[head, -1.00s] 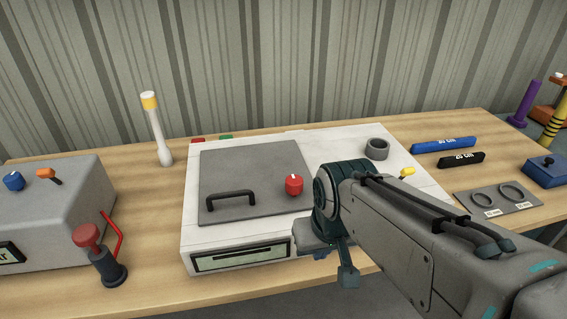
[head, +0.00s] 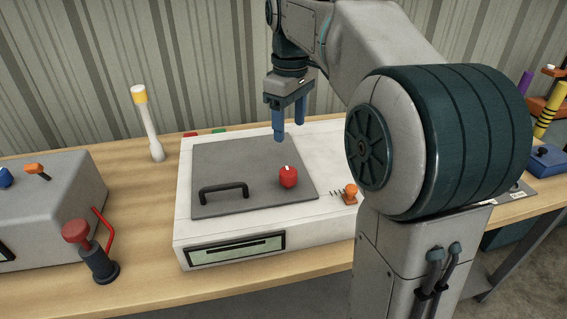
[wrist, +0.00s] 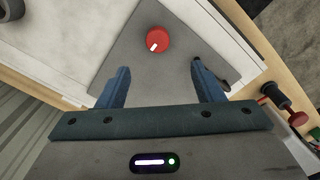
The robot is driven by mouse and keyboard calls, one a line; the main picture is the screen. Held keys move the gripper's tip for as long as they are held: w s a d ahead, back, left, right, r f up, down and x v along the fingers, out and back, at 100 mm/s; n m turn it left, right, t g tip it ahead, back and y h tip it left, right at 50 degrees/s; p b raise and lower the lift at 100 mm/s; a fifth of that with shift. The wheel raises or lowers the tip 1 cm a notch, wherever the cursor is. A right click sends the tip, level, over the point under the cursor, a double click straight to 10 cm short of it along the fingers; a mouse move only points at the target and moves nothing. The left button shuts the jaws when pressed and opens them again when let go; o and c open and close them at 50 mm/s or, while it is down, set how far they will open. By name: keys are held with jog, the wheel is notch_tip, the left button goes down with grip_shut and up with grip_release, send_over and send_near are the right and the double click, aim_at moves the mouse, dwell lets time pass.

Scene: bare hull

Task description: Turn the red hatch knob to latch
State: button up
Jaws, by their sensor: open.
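The red hatch knob (head: 288,177) sits on the right part of the grey hatch plate (head: 225,165) and has a white mark on its top. In the wrist view the knob (wrist: 158,39) lies ahead of the fingers, its white mark pointing toward the lower left. My gripper (head: 289,132) points down above the back of the hatch plate, a little behind and above the knob. Its two blue fingers are apart with nothing between them; the wrist view shows them open too (wrist: 161,85). The gripper does not touch the knob.
A black handle (head: 224,192) stands on the hatch. An orange knob (head: 351,191) is on the white box's right. A white post with a yellow top (head: 148,125) stands behind left. A red-topped lever device (head: 92,250) stands at front left. My arm hides the right side.

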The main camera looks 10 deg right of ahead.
aim_at(288, 171)
jog(key=f, duration=0.9)
jog(key=w+f+b, duration=0.1)
jog(key=f, duration=0.3)
jog(key=shift+f, duration=0.15)
jog(key=c, duration=1)
